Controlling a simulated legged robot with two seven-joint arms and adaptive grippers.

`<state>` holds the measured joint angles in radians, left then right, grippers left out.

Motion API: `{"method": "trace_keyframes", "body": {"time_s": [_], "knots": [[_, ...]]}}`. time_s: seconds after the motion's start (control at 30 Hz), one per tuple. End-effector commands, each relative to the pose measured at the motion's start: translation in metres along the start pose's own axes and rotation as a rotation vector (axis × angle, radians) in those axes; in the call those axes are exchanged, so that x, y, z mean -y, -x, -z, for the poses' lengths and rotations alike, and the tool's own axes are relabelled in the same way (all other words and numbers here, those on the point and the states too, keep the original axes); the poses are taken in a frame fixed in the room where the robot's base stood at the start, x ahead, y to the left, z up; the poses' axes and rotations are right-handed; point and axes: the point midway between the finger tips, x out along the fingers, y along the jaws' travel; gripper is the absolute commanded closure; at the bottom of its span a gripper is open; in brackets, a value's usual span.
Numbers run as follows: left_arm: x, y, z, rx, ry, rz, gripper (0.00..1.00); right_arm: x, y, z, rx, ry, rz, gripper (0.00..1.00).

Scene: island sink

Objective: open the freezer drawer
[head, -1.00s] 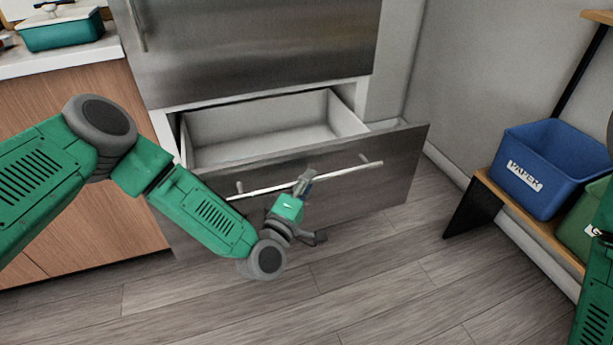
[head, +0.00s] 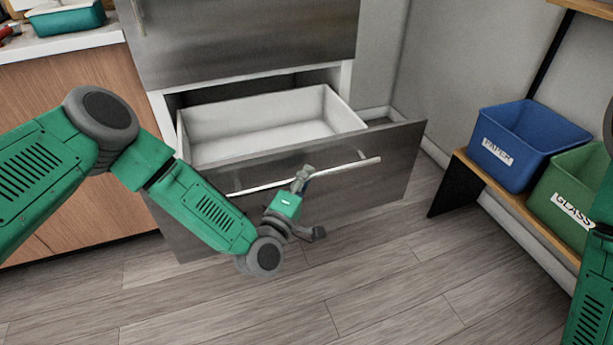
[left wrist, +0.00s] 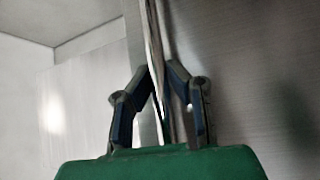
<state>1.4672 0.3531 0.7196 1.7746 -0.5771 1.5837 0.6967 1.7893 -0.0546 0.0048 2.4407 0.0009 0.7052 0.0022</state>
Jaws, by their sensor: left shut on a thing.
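The freezer drawer (head: 350,196) stands pulled out below the steel upper door, and its white inner bin (head: 262,126) shows empty. A long bar handle (head: 345,167) runs across the drawer's front. My left gripper (head: 304,174) is shut on this handle near its middle. In the left wrist view, the two fingers of the gripper (left wrist: 160,88) close around the bar handle (left wrist: 154,45) from both sides. My right gripper is out of view; only part of my right arm shows at the right edge.
A blue paper bin (head: 525,145) and a green glass bin (head: 575,195) sit on a low wooden shelf at the right. Wooden cabinets (head: 75,130) with a white counter stand at the left. The wood floor (head: 290,305) in front is clear.

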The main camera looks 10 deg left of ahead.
Motion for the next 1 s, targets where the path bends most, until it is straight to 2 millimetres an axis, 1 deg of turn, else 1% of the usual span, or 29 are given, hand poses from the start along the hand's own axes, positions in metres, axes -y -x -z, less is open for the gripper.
{"method": "trace_keyframes", "body": {"time_s": [0.03,0.07,0.1,0.13,0.17,0.43,0.57,0.67,0.9,1.0], "knots": [[0.007,0.004,-0.001,0.005,-0.004,0.018,1.0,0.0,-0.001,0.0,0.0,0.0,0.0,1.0],[0.007,0.004,-0.001,0.004,-0.004,0.018,1.0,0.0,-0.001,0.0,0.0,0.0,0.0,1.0],[0.007,0.004,-0.001,0.005,-0.004,0.018,0.78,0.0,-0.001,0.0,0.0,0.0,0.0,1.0],[0.007,0.004,-0.001,0.005,-0.004,0.018,0.68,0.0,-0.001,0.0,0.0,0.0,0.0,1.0],[0.007,0.004,-0.001,0.005,-0.004,0.017,0.66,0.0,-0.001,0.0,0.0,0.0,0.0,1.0],[0.002,0.003,-0.001,0.002,-0.002,0.006,0.66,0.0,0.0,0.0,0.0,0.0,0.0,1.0],[0.002,0.01,-0.001,0.003,-0.002,0.007,0.66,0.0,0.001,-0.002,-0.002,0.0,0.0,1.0],[0.002,0.025,-0.001,0.004,-0.002,0.008,0.66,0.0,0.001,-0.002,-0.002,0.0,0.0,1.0],[0.004,0.077,-0.001,0.004,-0.001,0.013,0.66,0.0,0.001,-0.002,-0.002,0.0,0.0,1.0],[0.004,0.096,-0.001,0.003,0.0,0.011,0.66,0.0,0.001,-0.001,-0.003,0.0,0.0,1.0]]}}
